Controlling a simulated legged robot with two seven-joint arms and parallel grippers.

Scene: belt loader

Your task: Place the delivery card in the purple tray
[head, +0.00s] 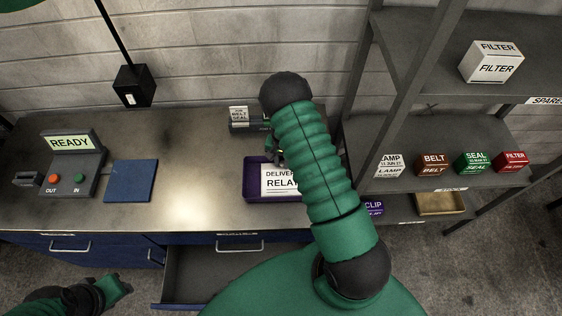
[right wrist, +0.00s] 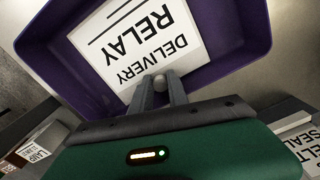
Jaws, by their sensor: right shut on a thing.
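The white delivery card (head: 279,180), printed DELIVERY RELAY, lies within the outline of the purple tray (head: 250,192) on the bench. In the right wrist view the card (right wrist: 135,40) appears inside the purple tray (right wrist: 225,72), with its lettering upside down. My right gripper (right wrist: 163,88) is shut on the card's edge. I cannot tell whether the card touches the tray floor. In the head view the right gripper (head: 273,148) is partly hidden behind its arm, which also covers the tray's right side. My left gripper (head: 116,288) is low at the left, away from the bench top.
A READY console (head: 72,160) and a blue pad (head: 131,180) sit left on the bench. A BELT SEAL holder (head: 245,120) stands behind the tray. A drawer (head: 215,275) hangs open below. Shelves with labelled boxes (head: 433,164) stand right.

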